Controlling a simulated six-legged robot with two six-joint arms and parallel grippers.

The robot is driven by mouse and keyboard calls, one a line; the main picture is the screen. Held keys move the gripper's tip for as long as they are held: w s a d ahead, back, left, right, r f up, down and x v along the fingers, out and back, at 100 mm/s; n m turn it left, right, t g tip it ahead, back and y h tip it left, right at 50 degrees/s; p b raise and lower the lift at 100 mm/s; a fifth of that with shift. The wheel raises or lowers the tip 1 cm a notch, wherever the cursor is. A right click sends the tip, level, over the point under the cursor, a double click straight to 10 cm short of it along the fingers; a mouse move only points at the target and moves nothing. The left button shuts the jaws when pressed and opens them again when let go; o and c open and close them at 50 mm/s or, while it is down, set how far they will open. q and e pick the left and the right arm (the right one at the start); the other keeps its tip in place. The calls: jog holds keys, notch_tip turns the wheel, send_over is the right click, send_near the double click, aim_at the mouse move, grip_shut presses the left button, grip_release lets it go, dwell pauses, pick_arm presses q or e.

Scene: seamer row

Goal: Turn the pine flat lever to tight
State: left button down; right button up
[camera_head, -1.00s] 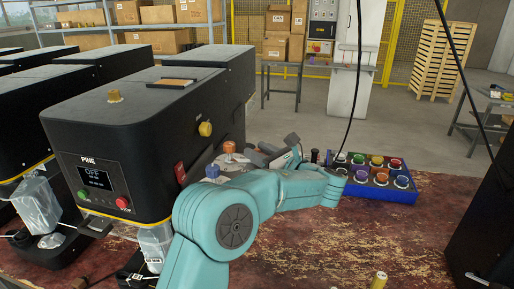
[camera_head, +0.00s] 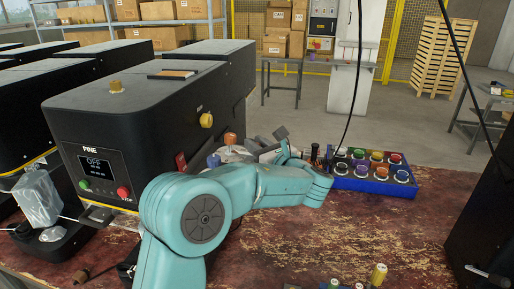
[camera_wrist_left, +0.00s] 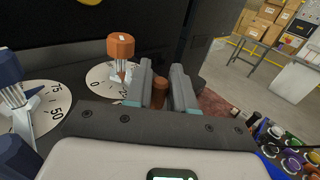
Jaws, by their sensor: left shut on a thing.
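The black seamer marked PINE (camera_head: 110,120) stands at the left; its display reads OFF. In the head view an orange knob (camera_head: 230,139) and a blue knob (camera_head: 213,160) show beside it. In the left wrist view the orange knob (camera_wrist_left: 121,46) and a blue knob (camera_wrist_left: 10,68) stand on numbered white dials. My left gripper (camera_wrist_left: 163,80) is just right of the orange knob, its fingers on either side of a brown round-topped grip (camera_wrist_left: 160,93), shut on it. I cannot read a label on this grip, nor see a tight mark. My right gripper is out of view.
A blue tray (camera_head: 345,184) of coloured round pieces stands right of my left forearm. A yellow knob (camera_head: 206,120) and red switch (camera_head: 181,161) stick out of the seamer's side. Small coloured-topped pieces (camera_head: 378,273) show at the front edge. The worn table (camera_head: 400,225) is largely clear at right.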

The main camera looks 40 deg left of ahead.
pick_arm(q)
jog(key=shift+s+d+m+t, duration=0.1)
jog(key=shift+s+m+t, duration=0.2)
jog(key=shift+t, duration=0.2)
jog(key=shift+w, duration=0.2)
jog(key=c, duration=1.1)
grip_release()
jog(key=shift+s, duration=0.1)
jog(key=shift+d, duration=0.1)
jog(key=shift+d+f+b, duration=0.1)
jog(key=shift+d+b, duration=0.2)
jog(key=shift+d, duration=0.05)
jog(key=b+v, duration=0.2)
jog(key=v, duration=1.3)
jog(key=shift+s+d+r+b, duration=0.2)
jog(key=shift+s+r+b, duration=0.1)
jog(key=shift+s, duration=0.05)
